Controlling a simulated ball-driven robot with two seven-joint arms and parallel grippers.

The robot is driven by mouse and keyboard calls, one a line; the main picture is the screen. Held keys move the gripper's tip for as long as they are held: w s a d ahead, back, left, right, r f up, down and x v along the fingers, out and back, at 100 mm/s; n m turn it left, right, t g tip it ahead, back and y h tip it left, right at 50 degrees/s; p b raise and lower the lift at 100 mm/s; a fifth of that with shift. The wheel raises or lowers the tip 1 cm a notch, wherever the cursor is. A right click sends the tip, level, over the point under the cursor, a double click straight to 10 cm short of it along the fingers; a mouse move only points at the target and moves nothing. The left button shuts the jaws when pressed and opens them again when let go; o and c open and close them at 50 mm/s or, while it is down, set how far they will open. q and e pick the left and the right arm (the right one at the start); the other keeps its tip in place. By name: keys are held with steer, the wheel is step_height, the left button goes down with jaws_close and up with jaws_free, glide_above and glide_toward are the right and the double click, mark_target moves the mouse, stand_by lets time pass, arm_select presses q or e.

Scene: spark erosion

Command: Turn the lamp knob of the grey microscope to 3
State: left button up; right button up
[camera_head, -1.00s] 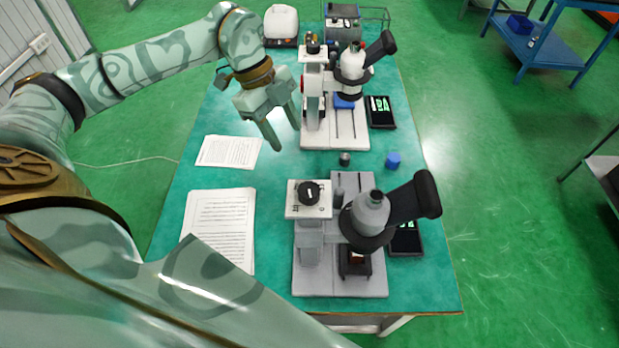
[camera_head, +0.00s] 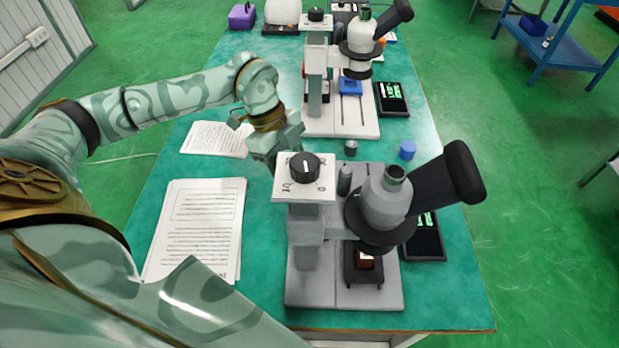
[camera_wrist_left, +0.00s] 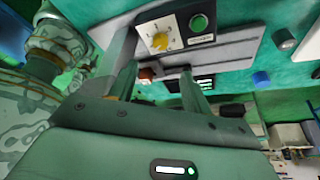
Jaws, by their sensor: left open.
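The grey microscope (camera_head: 345,275) stands at the near side of the table. On its top plate sits a black knob (camera_head: 305,167) with a white line and markings around it. My right gripper is not in view.
A white microscope (camera_head: 345,120) stands behind the grey one. A dark cap (camera_head: 350,148) and a blue cap (camera_head: 408,150) lie between them. A black display (camera_head: 424,240) is right of the grey microscope. Papers (camera_head: 198,225) lie flat on the left.

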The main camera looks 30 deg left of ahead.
arm_select(q)
steer(key=b+x, duration=0.2)
steer(key=x, duration=0.9)
steer(key=shift+d+f, duration=0.15)
steer(key=shift+f, duration=0.15)
steer(key=c, duration=1)
